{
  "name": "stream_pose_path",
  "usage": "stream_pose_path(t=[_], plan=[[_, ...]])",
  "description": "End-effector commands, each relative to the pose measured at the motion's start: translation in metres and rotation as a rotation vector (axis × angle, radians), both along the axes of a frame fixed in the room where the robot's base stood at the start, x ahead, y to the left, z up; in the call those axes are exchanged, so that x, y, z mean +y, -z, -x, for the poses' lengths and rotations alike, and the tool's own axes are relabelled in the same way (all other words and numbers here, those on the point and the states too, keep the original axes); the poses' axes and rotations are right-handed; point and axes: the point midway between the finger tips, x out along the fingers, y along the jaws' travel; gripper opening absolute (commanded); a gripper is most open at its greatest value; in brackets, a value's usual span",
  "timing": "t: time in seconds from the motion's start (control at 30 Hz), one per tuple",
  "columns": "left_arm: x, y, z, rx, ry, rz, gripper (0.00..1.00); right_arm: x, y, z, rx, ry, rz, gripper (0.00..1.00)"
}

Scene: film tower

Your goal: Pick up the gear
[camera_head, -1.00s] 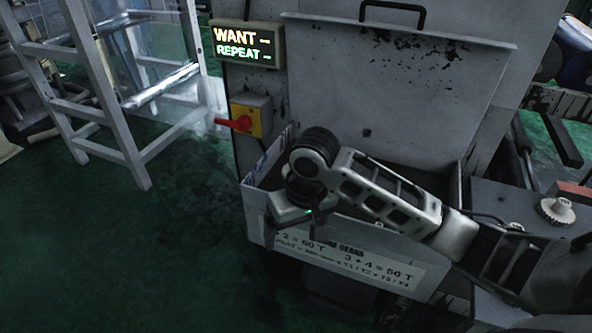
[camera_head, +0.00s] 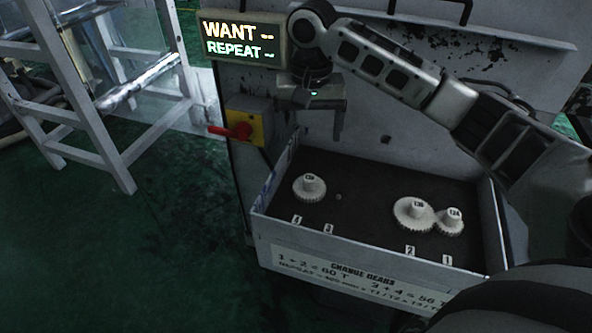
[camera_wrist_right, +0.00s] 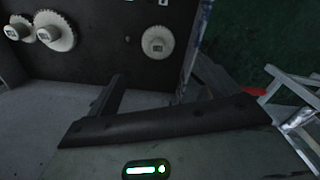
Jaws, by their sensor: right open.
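Three pale gears with raised hubs stand in an open box. One gear (camera_head: 309,187) is alone on the left by label 4. A larger gear (camera_head: 411,215) by label 2 and a smaller gear (camera_head: 450,222) by label 1 sit edge to edge on the right. My right gripper (camera_head: 311,118) is open and empty, raised above the back left of the box and pointing down. In the right wrist view, the lone gear (camera_wrist_right: 157,41) shows beyond and between the open fingers (camera_wrist_right: 157,72); the paired gears are at upper left. My left gripper is not in view.
The box (camera_head: 350,245) has raised walls and a lettered front. A small bare peg (camera_head: 338,197) stands by label 3. A lit display (camera_head: 240,40) and a yellow switch with a red handle (camera_head: 245,129) lie left of my gripper. A white frame (camera_head: 110,120) stands further left.

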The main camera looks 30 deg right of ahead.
Motion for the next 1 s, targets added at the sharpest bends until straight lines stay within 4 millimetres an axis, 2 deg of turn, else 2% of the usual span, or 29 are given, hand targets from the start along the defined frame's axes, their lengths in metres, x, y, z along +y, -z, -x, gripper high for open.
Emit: stream_pose_path(t=[0.4, 0.5, 0.73, 1.0], plan=[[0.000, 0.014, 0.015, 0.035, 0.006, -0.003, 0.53, -0.001, 0.084, 0.001, 0.005, 0.000, 0.002, 0.87], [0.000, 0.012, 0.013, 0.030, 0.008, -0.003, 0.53, -0.001, 0.096, 0.000, 0.004, -0.001, 0.001, 0.87], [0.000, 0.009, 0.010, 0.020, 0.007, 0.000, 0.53, -0.003, 0.112, -0.001, 0.003, -0.001, 0.001, 0.87], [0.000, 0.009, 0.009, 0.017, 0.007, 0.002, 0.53, -0.010, 0.150, -0.006, 0.003, -0.002, 0.001, 0.87]])
